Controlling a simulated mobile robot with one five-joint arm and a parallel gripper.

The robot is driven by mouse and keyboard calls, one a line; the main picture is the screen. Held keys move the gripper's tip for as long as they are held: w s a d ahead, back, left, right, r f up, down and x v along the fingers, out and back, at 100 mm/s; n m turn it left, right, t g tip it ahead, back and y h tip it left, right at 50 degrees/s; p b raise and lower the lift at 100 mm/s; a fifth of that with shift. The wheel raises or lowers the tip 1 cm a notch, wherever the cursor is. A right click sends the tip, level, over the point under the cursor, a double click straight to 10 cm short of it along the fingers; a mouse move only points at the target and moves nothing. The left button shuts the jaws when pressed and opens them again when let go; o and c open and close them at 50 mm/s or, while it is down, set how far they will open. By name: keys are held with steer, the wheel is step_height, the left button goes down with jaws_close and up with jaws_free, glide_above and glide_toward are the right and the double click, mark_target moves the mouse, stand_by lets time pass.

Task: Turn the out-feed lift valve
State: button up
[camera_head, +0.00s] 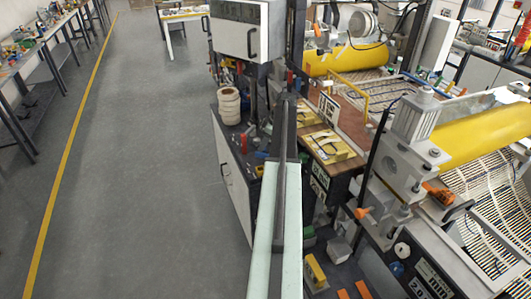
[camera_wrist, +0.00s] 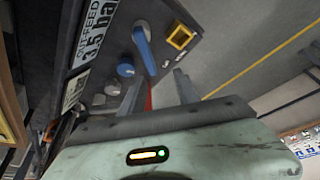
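In the wrist view a blue lever handle (camera_wrist: 144,48) stands on a dark panel beside a white label (camera_wrist: 95,35) reading "OUT-FEED" and "3.5 ba", its end cut off. A round blue knob (camera_wrist: 126,70) sits below and left of the lever. My gripper (camera_wrist: 159,79) is open, with its two fingers apart and pointing at the panel. The lever's lower end shows just past the gap between the fingertips; I cannot tell the distance, and no grip shows. A red strip shows between the fingers. In the head view I cannot make out the lever or my gripper's fingers.
A yellow square-framed part (camera_wrist: 181,37) sits on the panel to the right of the lever. In the head view a white cabinet (camera_head: 230,180) and the machine's metal block (camera_head: 405,150) flank my arm. The grey floor (camera_head: 150,150) on the left is open.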

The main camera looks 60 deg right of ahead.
mark_target(264, 154)
steer(key=shift+s+d, duration=1)
steer(key=shift+d, duration=0.25)
steer(key=b+x, duration=0.7)
steer(key=x, duration=0.1)
steer(key=shift+r, duration=0.15)
steer(key=shift+c, duration=0.4)
jaws_close()
steer(key=shift+a, duration=0.15)
